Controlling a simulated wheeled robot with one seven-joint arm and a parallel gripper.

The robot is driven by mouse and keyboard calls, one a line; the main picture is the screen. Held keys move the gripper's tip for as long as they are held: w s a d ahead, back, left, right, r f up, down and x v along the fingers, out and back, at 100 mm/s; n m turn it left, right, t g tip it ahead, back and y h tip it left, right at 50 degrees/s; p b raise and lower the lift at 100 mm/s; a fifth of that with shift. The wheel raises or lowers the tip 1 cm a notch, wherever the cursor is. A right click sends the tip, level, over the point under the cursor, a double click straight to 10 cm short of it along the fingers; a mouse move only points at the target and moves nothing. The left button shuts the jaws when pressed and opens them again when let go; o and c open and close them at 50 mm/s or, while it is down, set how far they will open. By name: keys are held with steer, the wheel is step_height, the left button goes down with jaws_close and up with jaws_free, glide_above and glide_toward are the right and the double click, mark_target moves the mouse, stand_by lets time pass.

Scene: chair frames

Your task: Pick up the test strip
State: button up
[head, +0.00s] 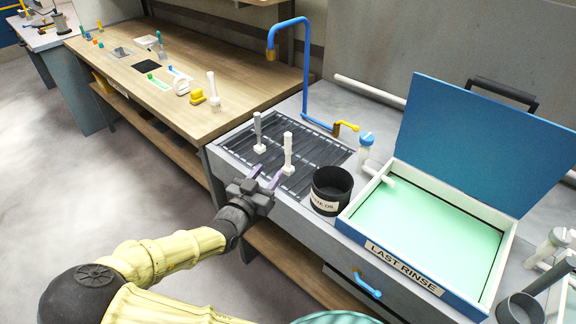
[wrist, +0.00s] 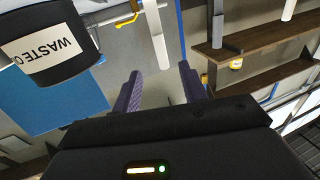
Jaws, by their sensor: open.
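I cannot tell for sure which thing is the test strip. Two slim upright pieces stand on the dark drain rack (head: 318,153): a grey one (head: 258,128) and a white one (head: 288,150), each with a pale foot. My gripper (head: 264,176) is open, its purple fingers in front of the rack, near the white piece. In the wrist view the open fingers (wrist: 160,82) have nothing between them. The white piece (wrist: 156,36) shows beyond the gap, apart from the fingers, and the grey piece (wrist: 217,32) is farther right.
A black waste cup (head: 331,183) stands right of my gripper and fills the wrist view's upper left (wrist: 50,40). The open "LAST RINSE" box (head: 400,262) is farther right. A blue tap (head: 305,70) rises behind the rack. A wooden bench (head: 130,85) holds small items.

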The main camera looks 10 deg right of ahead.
mark_target(287, 146)
steer(key=x, duration=0.7)
steer(key=shift+w+d, duration=0.2)
steer(key=shift+w, duration=0.1)
steer(key=shift+p, duration=0.3)
steer(key=shift+w+d+r, duration=0.1)
steer(key=shift+w+d, duration=0.15)
steer(key=shift+w, duration=0.05)
steer(key=p+x, duration=0.1)
steer(key=x, duration=0.3)
steer(key=shift+w+d, duration=0.1)
steer(key=shift+d, duration=0.1)
steer(key=c, duration=0.9)
steer(key=shift+w+a, duration=0.1)
jaws_close()
